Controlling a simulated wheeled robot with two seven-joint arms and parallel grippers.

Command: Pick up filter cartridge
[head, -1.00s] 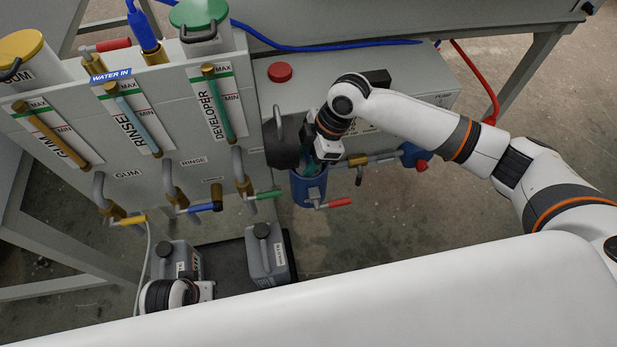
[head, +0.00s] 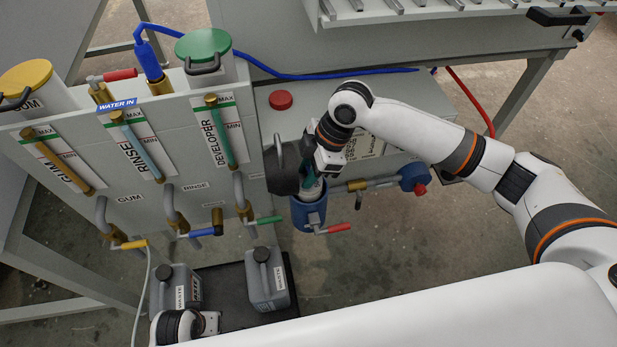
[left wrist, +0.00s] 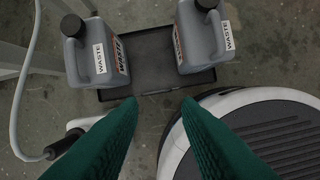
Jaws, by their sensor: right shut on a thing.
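My right gripper (head: 311,182) is shut on the white filter cartridge (head: 314,190), just over the blue filter housing (head: 309,214). The upper part of the cartridge shows between the teal fingers. Its lower part is hidden inside the open housing, so I cannot tell how deep it sits. My left gripper (left wrist: 158,125) shows in the left wrist view with its two green fingers apart and nothing between them. It points down toward the floor tray.
Two grey waste canisters (head: 267,279) (head: 178,290) stand on a black floor tray (head: 228,285). A red-handled valve (head: 335,229) and a brass pipe (head: 352,186) sit by the housing. A dark round part (head: 284,172) is left of the gripper. Open floor lies below right.

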